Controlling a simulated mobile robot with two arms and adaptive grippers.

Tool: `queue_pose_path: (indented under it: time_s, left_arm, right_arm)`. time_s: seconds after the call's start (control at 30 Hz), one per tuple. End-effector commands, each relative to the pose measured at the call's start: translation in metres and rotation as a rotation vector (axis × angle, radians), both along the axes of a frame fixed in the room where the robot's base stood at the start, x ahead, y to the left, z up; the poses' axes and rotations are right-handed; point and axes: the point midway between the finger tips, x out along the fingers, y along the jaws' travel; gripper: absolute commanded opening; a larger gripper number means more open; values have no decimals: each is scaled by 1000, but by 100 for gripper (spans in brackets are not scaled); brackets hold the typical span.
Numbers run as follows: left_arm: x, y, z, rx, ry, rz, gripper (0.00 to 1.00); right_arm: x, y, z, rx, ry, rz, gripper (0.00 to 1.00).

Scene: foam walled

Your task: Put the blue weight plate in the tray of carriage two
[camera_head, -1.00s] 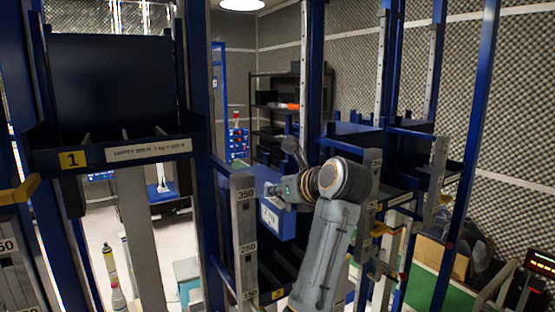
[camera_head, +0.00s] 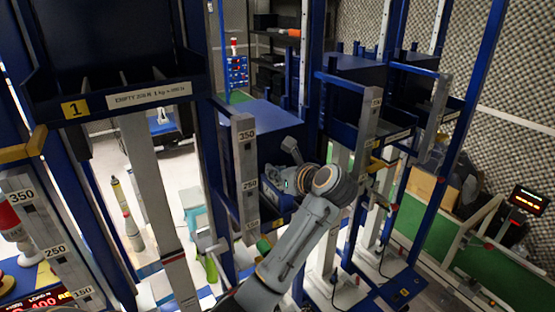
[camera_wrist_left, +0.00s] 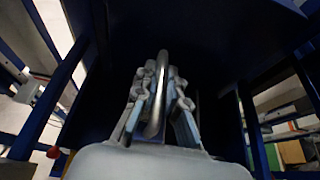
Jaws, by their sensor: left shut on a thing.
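My left gripper (camera_head: 284,186) is low behind the grey post marked 350 and 250 in the head view. In the left wrist view its fingers (camera_wrist_left: 158,90) are closed around an upright grey metal handle. The blue weight plate (camera_head: 271,191) hangs below the gripper and is mostly hidden by post and hand. It is down at the blue tray (camera_head: 281,217) of the middle carriage; I cannot tell whether it touches the tray floor. Dark blue walls surround the fingers in the wrist view. My right gripper is not in view.
Carriage one, marked with a yellow 1 (camera_head: 75,109), stands high at left. A tall blue panel (camera_head: 250,130) rises behind the gripper. Another blue carriage (camera_head: 345,128) and its posts stand close on the right. Free room around the hand is narrow.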

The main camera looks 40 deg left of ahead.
Motion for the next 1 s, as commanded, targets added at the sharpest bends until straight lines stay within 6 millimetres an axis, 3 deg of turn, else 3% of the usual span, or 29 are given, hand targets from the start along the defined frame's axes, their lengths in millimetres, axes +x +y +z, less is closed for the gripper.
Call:
queue_pose_path:
  time_s: [0.27,0.3,0.4,0.77,1.0]
  left_arm:
    - [1,0,3,7,-14,-1,0]
    - [0,0,-4,-2,0,-1,19]
    - [0,0,-4,-1,0,-1,33]
    - [-1,-5,-3,-1,-3,-2,33]
    - [-15,-42,9,-6,-8,-6,33]
  right_arm:
    - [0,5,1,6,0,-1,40]
    - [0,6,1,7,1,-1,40]
    - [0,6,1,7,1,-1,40]
    - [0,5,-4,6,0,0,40]
    - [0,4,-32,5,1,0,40]
